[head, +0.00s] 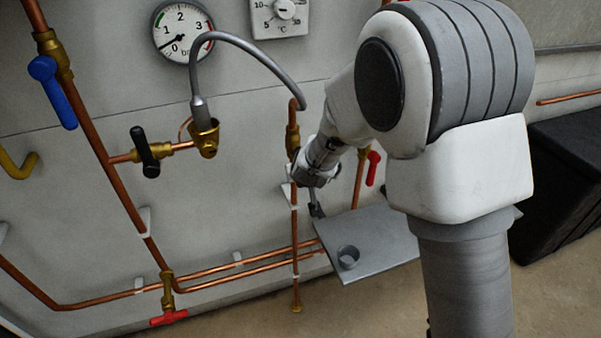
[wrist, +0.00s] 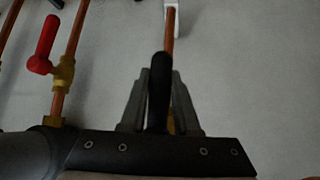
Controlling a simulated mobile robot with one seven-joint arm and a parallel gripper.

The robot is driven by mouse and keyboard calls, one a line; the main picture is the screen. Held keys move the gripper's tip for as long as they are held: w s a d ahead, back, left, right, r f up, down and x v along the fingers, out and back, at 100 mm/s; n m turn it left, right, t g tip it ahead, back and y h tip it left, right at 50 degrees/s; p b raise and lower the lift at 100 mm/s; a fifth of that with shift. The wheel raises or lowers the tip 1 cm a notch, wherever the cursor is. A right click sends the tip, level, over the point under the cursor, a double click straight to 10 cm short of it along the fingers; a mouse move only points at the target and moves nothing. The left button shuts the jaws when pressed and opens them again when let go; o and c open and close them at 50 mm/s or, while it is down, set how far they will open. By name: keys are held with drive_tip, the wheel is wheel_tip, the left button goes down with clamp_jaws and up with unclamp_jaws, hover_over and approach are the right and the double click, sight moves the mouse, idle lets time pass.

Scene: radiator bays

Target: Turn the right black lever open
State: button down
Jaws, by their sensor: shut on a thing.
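In the wrist view the right black lever (wrist: 158,90) stands between the two grey fingers of my gripper (wrist: 160,98), which is shut on it. The lever points up the picture, roughly in line with the copper pipe (wrist: 169,32) beyond it. A bit of brass shows beside its lower end. In the head view my gripper (head: 299,171) is at the vertical pipe right of the pressure gauge, below a brass fitting (head: 293,141). The right lever is hidden there by my gripper. Another black lever (head: 147,152) sits on the left branch pipe.
A red lever (wrist: 47,40) on a brass valve is left of my gripper in the wrist view; in the head view a red lever (head: 373,168) is just right of it. A grey shelf (head: 385,240) with a small cup (head: 348,257) lies below. A hose (head: 250,48) arches above.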

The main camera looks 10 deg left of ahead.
drive_tip(key=c, duration=0.7)
unclamp_jaws()
drive_tip(key=shift+o, duration=0.2)
drive_tip(key=p+v, duration=0.7)
drive_tip(key=v, duration=1)
drive_tip(key=shift+p, duration=0.35)
drive_tip(key=shift+s+d+r, duration=0.1)
drive_tip(key=shift+r, duration=0.05)
